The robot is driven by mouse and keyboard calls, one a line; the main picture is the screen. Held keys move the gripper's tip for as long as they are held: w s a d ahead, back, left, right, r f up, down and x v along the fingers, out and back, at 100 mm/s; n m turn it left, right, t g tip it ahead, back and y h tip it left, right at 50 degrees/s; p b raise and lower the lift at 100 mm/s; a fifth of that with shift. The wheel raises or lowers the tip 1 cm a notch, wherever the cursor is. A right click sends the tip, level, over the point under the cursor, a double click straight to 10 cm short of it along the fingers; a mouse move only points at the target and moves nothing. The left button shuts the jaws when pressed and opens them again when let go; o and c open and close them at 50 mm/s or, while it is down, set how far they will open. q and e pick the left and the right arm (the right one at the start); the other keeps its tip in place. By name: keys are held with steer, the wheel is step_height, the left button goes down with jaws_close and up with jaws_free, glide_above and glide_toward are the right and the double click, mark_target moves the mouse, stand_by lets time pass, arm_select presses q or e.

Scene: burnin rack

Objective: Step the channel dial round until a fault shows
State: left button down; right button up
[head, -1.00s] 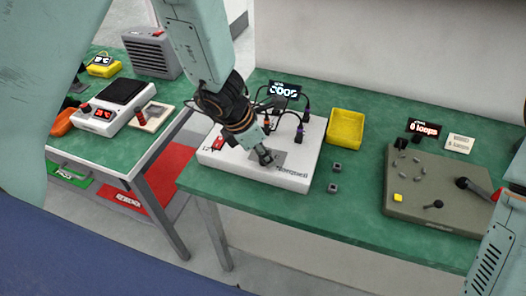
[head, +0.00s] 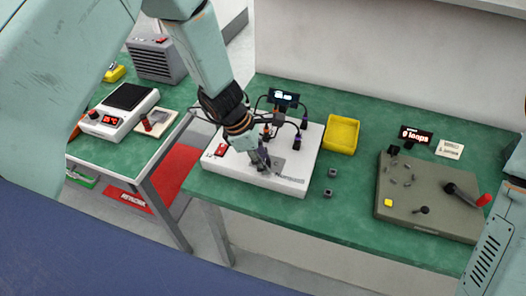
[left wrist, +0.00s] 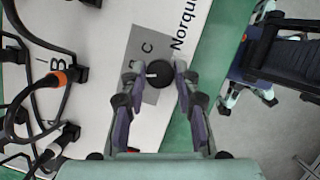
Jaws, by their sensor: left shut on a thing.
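The white test box (head: 302,168) lies on the green bench, with a grey dial plate at its front. My left gripper (head: 263,160) reaches down onto this plate and hides the dial in the head view. In the left wrist view the round black channel dial (left wrist: 162,73), with a white pointer mark, sits between the fingertips of my left gripper (left wrist: 157,75), which is shut on it. A letter C shows on the plate beside it. A small dark display (head: 284,98) behind the box shows pale marks that I cannot read. My right gripper is out of view.
Black cables with plugs (head: 303,122) rise from the box's back. A red switch (head: 221,150) is on its left. A yellow tray (head: 342,135) and two small grey cubes stand to the right, then a grey board (head: 430,222) with a lever. A gap separates the left bench.

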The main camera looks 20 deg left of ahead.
arm_select(q)
steer(key=shift+w+r+m+g+p, duration=0.1)
steer(key=shift+m+g+p, duration=0.4)
steer(key=shift+m, duration=1.2)
steer(key=c, duration=1)
jaws_free()
steer(key=v, duration=1.2)
steer(key=shift+w+a, duration=0.2)
